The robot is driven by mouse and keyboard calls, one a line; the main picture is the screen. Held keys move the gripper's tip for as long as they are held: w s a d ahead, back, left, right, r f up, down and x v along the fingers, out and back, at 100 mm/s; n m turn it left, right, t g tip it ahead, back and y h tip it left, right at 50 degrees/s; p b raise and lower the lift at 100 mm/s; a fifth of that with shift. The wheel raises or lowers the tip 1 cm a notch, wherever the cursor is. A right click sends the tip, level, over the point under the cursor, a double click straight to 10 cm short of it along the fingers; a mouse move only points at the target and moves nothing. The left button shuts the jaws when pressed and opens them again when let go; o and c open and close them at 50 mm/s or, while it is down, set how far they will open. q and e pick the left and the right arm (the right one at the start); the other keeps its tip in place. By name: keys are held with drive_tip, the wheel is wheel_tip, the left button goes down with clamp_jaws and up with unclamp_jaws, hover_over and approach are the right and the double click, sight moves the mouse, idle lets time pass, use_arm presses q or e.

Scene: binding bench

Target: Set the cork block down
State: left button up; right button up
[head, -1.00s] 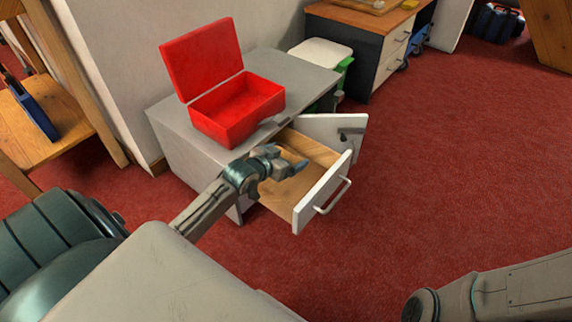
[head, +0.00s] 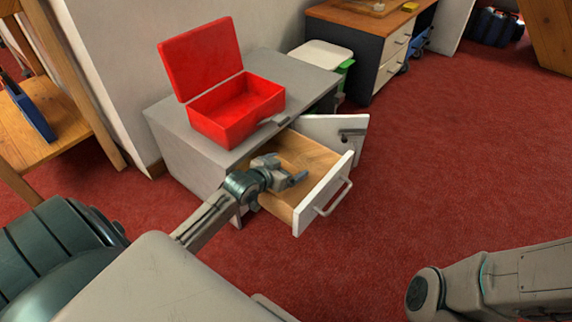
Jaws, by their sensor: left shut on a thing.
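My left gripper (head: 293,180) is over the open drawer (head: 322,195) of the grey cabinet, above its bare wooden floor. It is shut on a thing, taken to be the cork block. The block is small and hidden by the fingers or lost against the similar-coloured wood, so I cannot make out its outline or whether it touches the drawer floor. The drawer has a white front and is pulled well out. My right gripper is out of view; only part of that arm shows at the lower right.
An open red box (head: 232,110) with its lid up stands on the grey cabinet (head: 180,135). A white cabinet door (head: 330,130) stands open behind the drawer. A white-lidded bin (head: 322,54) and a wooden-topped desk (head: 350,20) are farther back. Red carpet is clear at the right.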

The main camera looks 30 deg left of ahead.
use_arm(q)
drive_tip(key=shift+f, duration=0.2)
drive_tip(key=o, duration=0.6)
